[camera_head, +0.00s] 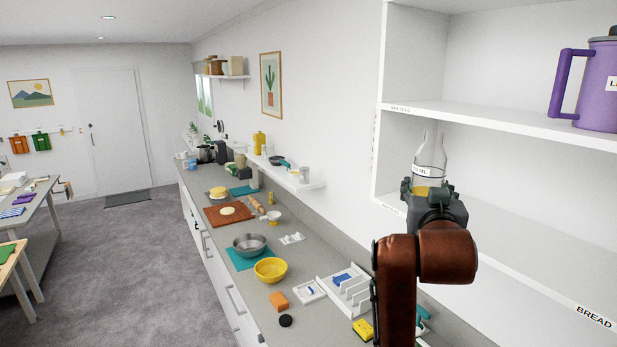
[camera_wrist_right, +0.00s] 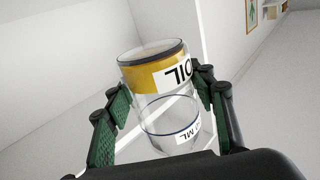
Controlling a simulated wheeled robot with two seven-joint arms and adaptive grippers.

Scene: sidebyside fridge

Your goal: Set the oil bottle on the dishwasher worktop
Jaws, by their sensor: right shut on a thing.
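The oil bottle (camera_head: 429,160) is clear glass with a narrow neck, a white label and yellow oil low inside. In the head view it stands about upright at the white shelf unit, in my right gripper (camera_head: 428,190). In the right wrist view the bottle (camera_wrist_right: 160,75) shows an "OIL" label, and the green-padded fingers of my right gripper (camera_wrist_right: 155,125) are on both sides of it. That gripper is shut on the bottle. I cannot tell whether the bottle touches the shelf. The long grey worktop (camera_head: 258,300) runs below to the left. My left gripper is out of view.
A purple jug (camera_head: 599,85) stands on the upper shelf at right. The worktop holds a yellow bowl (camera_head: 271,270), a metal bowl (camera_head: 250,245), a white rack (camera_head: 348,290), an orange block (camera_head: 278,300) and a cutting board (camera_head: 228,212). A narrow wall shelf (camera_head: 310,184) hangs above it.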

